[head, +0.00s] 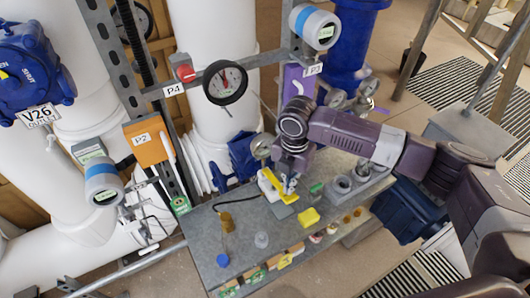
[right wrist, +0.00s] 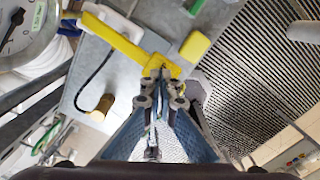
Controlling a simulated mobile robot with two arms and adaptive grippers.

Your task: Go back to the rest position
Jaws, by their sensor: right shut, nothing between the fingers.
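My right gripper (head: 288,184) hangs over the grey bench (head: 215,225) in the head view, its arm reaching in from the right. In the right wrist view its fingers (right wrist: 163,86) are shut, with nothing between them. A yellow tool (right wrist: 118,36) with a long arm lies just beyond the fingertips there. In the head view the tool (head: 267,189) is partly hidden by the gripper; I cannot tell whether they touch. My left gripper is not in view.

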